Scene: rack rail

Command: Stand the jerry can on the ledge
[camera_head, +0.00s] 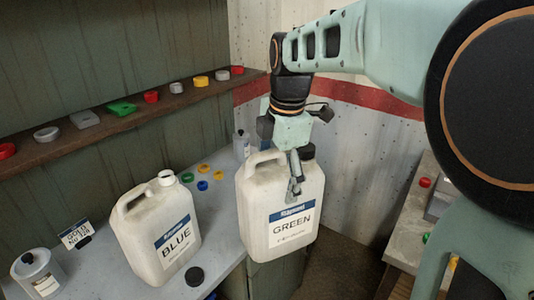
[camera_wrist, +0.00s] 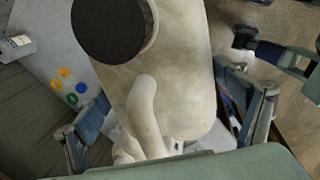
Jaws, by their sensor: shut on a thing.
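A cream jerry can labelled GREEN (camera_head: 285,212) hangs in my gripper (camera_head: 294,186), off the floor and over the right end of the bench. It is close to upright, with its black cap on. In the wrist view the GREEN can (camera_wrist: 185,65) lies between the two fingers (camera_wrist: 168,128), with its handle and black cap towards the camera. A brown wooden ledge (camera_head: 60,148) runs along the green plank wall, behind and above the bench.
Several small coloured pieces sit along the ledge. The grey bench (camera_head: 218,240) holds a sign (camera_head: 75,235), a clear labelled jar (camera_head: 38,272), a black cap (camera_head: 194,276) and coloured caps near the back. A second worktop (camera_head: 410,240) stands at the right.

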